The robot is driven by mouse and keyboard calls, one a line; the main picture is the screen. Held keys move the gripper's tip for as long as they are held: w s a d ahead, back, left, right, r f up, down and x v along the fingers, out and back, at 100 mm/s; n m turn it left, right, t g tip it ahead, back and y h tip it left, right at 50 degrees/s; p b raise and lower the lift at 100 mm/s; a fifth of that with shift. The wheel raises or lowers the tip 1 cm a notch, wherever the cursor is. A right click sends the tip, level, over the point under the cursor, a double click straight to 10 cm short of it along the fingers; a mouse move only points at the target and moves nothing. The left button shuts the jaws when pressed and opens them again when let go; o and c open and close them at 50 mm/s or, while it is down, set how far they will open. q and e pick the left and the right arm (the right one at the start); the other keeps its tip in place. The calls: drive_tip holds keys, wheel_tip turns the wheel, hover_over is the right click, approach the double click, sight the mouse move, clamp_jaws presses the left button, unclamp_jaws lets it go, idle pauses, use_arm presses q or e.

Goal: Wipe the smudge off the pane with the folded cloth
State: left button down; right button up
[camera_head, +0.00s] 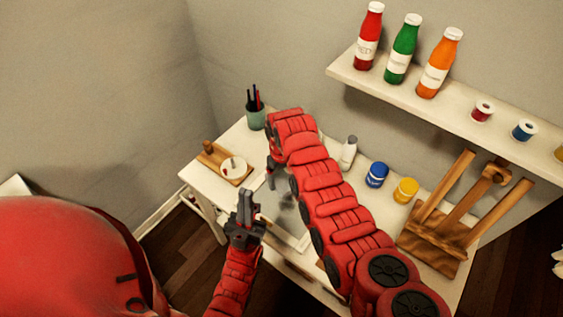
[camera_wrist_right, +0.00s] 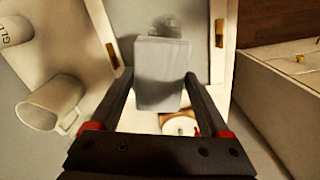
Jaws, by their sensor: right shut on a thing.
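The folded cloth is a small grey-white rectangular pad (camera_wrist_right: 162,85) held between the fingertips of my right gripper (camera_wrist_right: 160,80). In the head view my right gripper (camera_head: 271,172) hangs over the desk, and the cloth cannot be made out there. The grey pane (camera_head: 287,212) lies in a pale frame on the desk, partly covered by my right arm. In the right wrist view the dark smudge (camera_wrist_right: 166,24) shows on the pane (camera_wrist_right: 195,12), just beyond the cloth's far edge. My left gripper (camera_head: 249,204) is at the pane's near-left side; its finger gap is unclear.
A wooden board with a white round dish (camera_head: 233,167) and a pen cup (camera_head: 256,113) are at the desk's left. A glue bottle (camera_head: 348,152), blue jar (camera_head: 376,175), yellow jar (camera_head: 405,190) and wooden easel (camera_head: 436,241) stand right. A white mug (camera_wrist_right: 48,102) is beside the pane.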

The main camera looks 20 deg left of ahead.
drive_tip(key=shift+s+a+f, duration=0.1)
drive_tip(key=shift+s+a, duration=0.25)
drive_tip(key=shift+a, duration=0.1)
drive_tip(key=shift+s+a+f, duration=0.1)
drive_tip(key=shift+s+f+b, duration=0.15)
drive_tip(key=shift+f+b, duration=0.35)
drive_tip(key=shift+b, duration=0.05)
drive_tip(key=b, duration=0.3)
hover_over(278, 198)
drive_tip(key=shift+f, duration=2.3)
drive_tip(key=shift+f+b, duration=0.85)
drive_tip(key=shift+f, duration=0.15)
drive_tip(key=shift+r, duration=0.1)
